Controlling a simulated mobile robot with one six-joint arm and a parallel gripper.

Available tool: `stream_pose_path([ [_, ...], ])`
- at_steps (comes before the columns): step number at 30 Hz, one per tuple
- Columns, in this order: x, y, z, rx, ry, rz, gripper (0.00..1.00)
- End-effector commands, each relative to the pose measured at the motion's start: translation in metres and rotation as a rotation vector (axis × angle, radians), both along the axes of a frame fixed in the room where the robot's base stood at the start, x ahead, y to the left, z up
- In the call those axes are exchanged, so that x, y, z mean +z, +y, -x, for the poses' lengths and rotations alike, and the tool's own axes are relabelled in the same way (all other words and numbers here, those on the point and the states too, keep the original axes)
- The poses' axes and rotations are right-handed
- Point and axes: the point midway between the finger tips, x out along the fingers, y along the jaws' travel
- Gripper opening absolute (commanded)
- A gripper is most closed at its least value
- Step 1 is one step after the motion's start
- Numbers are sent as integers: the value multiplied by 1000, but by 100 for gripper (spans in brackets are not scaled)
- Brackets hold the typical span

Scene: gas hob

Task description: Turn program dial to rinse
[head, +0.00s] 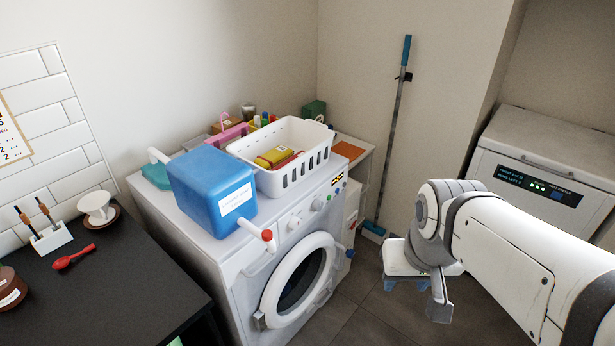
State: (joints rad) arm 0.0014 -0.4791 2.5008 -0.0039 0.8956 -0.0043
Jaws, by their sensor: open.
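The white washing machine (238,283) stands left of centre with its round door (318,245) on the front. Its panel carries a pale knob (295,222) and another round knob (317,205) to the right. I cannot tell which is the program dial, and their markings are too small to read. A small lit display (338,180) and coloured buttons sit further right. My gripper (407,284) hangs over the floor, right of the machine and apart from it. It is open, pointing down, and looks empty; its fingers are partly hidden by my wrist.
A blue canister (208,187) with a red-capped spout (266,235) overhanging the front and a white basket (312,158) stand on the machine. A blue-handled mop (394,120) leans at the wall. A white appliance (540,155) stands right. Floor before the machine is clear.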

Motion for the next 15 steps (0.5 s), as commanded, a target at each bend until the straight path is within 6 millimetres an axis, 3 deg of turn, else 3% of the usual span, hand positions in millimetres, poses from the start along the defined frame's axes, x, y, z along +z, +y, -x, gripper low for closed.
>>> stream_pose_path([
  [5,-29,-3,-33,64,-92,56,57],
  [10,-78,-16,-113,226,-327,189,58],
  [15,-118,-7,-196,463,-602,315,58],
])
